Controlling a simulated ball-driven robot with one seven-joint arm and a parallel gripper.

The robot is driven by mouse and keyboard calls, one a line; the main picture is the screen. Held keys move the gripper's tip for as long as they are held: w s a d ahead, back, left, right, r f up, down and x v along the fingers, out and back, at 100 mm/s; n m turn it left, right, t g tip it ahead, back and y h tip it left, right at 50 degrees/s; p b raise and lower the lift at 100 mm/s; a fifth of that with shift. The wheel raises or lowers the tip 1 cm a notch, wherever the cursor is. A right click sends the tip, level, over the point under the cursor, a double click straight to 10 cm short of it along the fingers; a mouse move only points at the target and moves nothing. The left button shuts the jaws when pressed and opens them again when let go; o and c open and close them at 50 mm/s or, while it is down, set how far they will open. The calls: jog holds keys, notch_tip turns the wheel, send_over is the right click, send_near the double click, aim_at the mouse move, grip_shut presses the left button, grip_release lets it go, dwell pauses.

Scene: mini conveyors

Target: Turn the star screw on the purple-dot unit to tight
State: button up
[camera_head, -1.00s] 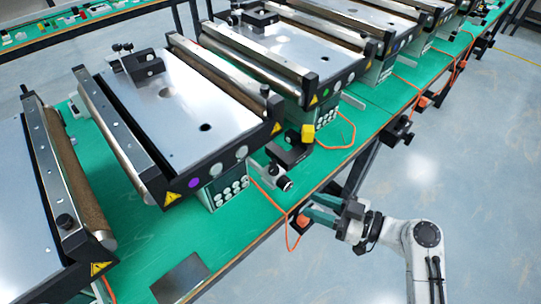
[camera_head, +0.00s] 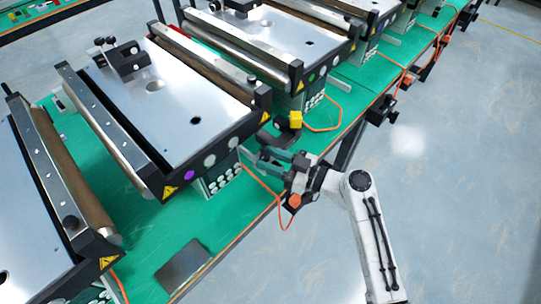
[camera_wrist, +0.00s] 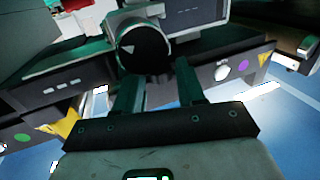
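The purple-dot unit (camera_head: 150,105) is a silver-topped conveyor with a purple dot (camera_head: 189,175) on its front edge; the dot also shows in the wrist view (camera_wrist: 243,65). My gripper (camera_head: 262,159) is at the unit's front right corner, fingers apart and empty. In the wrist view a round black knob (camera_wrist: 142,50) with a pale triangle mark lies just beyond and partly between my fingertips (camera_wrist: 158,72). I cannot tell whether they touch it. In the head view my fingers hide most of this knob. Its star shape is not clear.
A dark flat plate (camera_head: 183,265) lies on the green table (camera_head: 150,235). Neighbouring conveyors stand on both sides. The floor at right is clear.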

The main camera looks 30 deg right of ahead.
jog(key=shift+w+a, duration=0.1)
jog(key=shift+w, duration=0.05)
jog(key=shift+c, duration=0.2)
grip_shut()
